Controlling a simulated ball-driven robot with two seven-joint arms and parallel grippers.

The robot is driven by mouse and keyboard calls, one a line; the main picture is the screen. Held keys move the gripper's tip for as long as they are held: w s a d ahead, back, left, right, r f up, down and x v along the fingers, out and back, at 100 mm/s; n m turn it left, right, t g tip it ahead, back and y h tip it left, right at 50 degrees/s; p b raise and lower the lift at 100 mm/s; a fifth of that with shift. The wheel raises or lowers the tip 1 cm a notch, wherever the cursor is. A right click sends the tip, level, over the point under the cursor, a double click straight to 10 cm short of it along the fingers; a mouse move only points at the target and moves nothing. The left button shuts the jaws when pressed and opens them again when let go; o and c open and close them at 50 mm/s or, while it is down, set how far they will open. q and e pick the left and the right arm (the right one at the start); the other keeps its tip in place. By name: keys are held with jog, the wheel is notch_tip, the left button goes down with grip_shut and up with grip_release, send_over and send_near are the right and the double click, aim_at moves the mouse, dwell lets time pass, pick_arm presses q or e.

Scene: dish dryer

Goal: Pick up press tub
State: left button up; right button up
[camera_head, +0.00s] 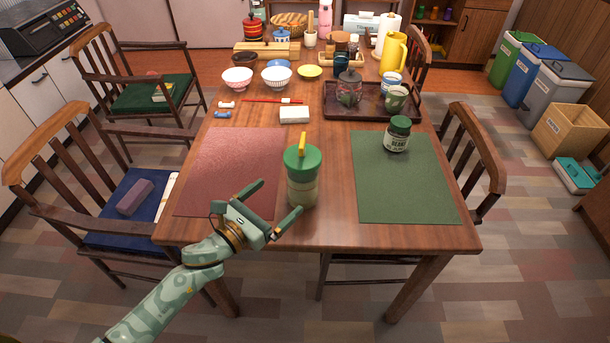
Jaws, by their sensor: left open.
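The press tub (302,190) stands upright near the front edge of the wooden table, between the two placemats. It has a green lid with a yellow handle on top and a pale, see-through body. My left gripper (282,195) is open and empty, just to the left and front of the tub. Its fingers point toward the tub's lower body, one tip on the left and the other at the front. Whether a finger touches the tub I cannot tell. My right gripper is not in view.
A red placemat (232,165) lies left of the tub and a green placemat (405,190) right. A green-lidded jar (397,135) stands on the green mat. Chairs flank the table.

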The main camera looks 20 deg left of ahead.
aim_at(291, 187)
pick_arm(q)
jog(key=x, duration=0.4)
jog(key=shift+w+d+f, duration=0.1)
jog(key=shift+w+d, duration=0.05)
jog(key=shift+w, duration=0.2)
jog(key=shift+w+d+b, duration=0.1)
jog(key=shift+w+b, duration=0.1)
jog(key=shift+b, duration=0.1)
jog(key=x, duration=0.1)
jog(key=b+x, duration=0.1)
jog(key=x, duration=0.2)
jog(key=shift+w+d+f, duration=0.15)
jog(key=shift+w+f, duration=0.2)
jog(key=shift+f, duration=0.05)
jog(key=shift+w+d, duration=0.1)
jog(key=shift+w, duration=0.1)
jog(key=shift+r, duration=0.15)
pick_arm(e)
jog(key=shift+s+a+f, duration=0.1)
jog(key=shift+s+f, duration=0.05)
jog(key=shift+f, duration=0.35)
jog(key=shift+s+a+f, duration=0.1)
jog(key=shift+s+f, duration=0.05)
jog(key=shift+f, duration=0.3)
pick_arm(q)
jog(key=c, duration=1.5)
